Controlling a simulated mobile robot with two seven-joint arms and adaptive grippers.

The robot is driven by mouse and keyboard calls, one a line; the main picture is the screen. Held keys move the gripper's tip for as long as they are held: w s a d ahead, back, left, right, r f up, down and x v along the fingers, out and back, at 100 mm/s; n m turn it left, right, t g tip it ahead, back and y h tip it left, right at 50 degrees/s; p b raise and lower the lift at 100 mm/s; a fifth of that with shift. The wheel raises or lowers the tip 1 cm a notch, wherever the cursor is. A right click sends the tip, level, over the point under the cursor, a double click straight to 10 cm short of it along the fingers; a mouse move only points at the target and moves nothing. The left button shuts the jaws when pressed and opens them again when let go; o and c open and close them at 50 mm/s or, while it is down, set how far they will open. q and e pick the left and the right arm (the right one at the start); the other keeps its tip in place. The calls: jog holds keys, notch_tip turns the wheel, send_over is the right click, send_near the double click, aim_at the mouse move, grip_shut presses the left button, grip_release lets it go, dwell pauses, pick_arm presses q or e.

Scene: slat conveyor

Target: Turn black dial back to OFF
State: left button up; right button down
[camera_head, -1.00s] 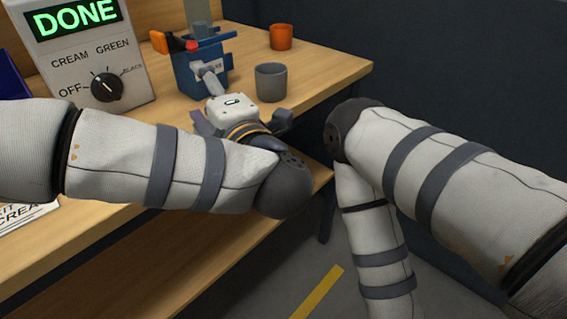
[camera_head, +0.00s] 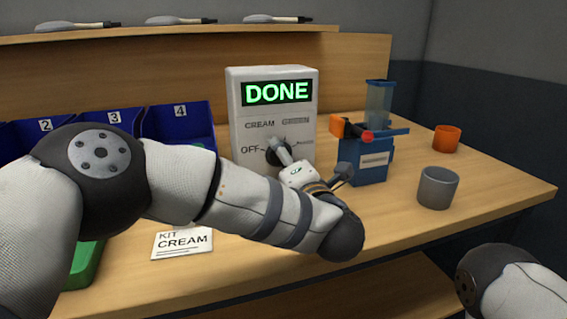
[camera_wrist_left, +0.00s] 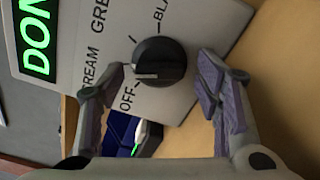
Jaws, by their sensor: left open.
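The black dial (camera_head: 271,157) sits on the front of a light control box (camera_head: 240,120) whose screen reads DONE in green. My left gripper (camera_head: 312,160) is in front of the box at its lower right, and one finger hides part of the dial. In the left wrist view the dial (camera_wrist_left: 165,58) shows between the two spread fingers of the left gripper (camera_wrist_left: 160,68), with no visible grip on it. The dial's pale mark is on its side towards the OFF and CREAM labels; I cannot tell its exact setting. My right gripper is out of view.
A blue device (camera_head: 366,170) with an orange part stands right of the box. A grey cup (camera_head: 438,187) and an orange cup (camera_head: 446,139) are farther right. Numbered blue bins (camera_head: 180,118) stand left. A KIT CREAM card (camera_head: 182,243) lies in front.

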pick_arm(q)
jog(key=shift+w, duration=0.15)
jog(key=shift+r, duration=0.1)
jog(key=c, duration=1.2)
jog(key=shift+o, duration=0.2)
jog(key=shift+n, duration=0.4)
jog(key=n, duration=0.3)
jog(key=shift+n, duration=2.8)
